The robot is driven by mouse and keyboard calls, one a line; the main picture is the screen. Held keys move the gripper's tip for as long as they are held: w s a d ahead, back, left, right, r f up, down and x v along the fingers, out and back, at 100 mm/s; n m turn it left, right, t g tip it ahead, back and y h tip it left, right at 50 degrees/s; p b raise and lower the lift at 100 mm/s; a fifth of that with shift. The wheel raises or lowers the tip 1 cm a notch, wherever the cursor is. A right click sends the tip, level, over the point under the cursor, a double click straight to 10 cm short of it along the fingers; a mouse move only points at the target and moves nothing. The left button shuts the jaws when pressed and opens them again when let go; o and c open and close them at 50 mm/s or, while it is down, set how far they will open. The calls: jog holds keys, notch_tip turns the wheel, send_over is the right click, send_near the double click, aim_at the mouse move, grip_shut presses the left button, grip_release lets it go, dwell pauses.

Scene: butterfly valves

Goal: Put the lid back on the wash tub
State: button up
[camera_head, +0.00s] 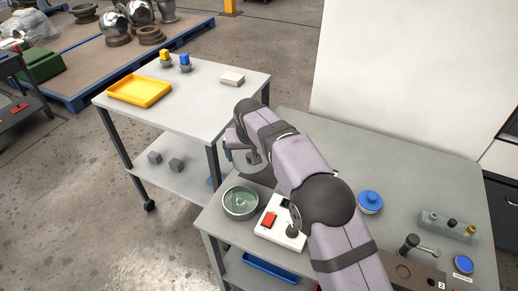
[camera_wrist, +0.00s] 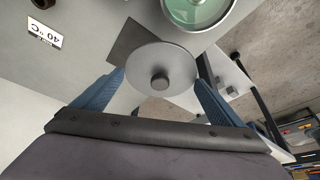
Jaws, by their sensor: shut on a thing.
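The wash tub (camera_head: 241,202) is a round metal bowl with greenish liquid, uncovered on the near bench. It also shows at the top of the wrist view (camera_wrist: 198,12). The lid (camera_wrist: 178,58) is a grey metal disc with a dark round knob, between the blue fingers of my gripper (camera_wrist: 160,82). My gripper is shut on the lid. In the wrist view the lid is apart from the tub, over a dark square mat (camera_wrist: 128,38).
A white box with a red switch (camera_head: 269,219) stands right of the tub. A blue-lidded pot (camera_head: 370,201) is further right. The left table (camera_head: 195,95) holds a yellow tray (camera_head: 140,90). A "40 °C" label (camera_wrist: 43,35) lies on the bench.

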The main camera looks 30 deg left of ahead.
jog(key=s+d+f+b, duration=0.1)
jog(key=s, duration=1)
jog(key=shift+d+f+b, duration=0.15)
jog(key=shift+d+b, duration=0.15)
jog(key=shift+d, duration=0.1)
jog(key=shift+f, duration=0.2)
jog(key=shift+f+b, duration=1.8)
jog(key=shift+f, duration=0.25)
jog(key=shift+f, duration=0.15)
dwell(0.9)
jog(key=o, duration=0.8)
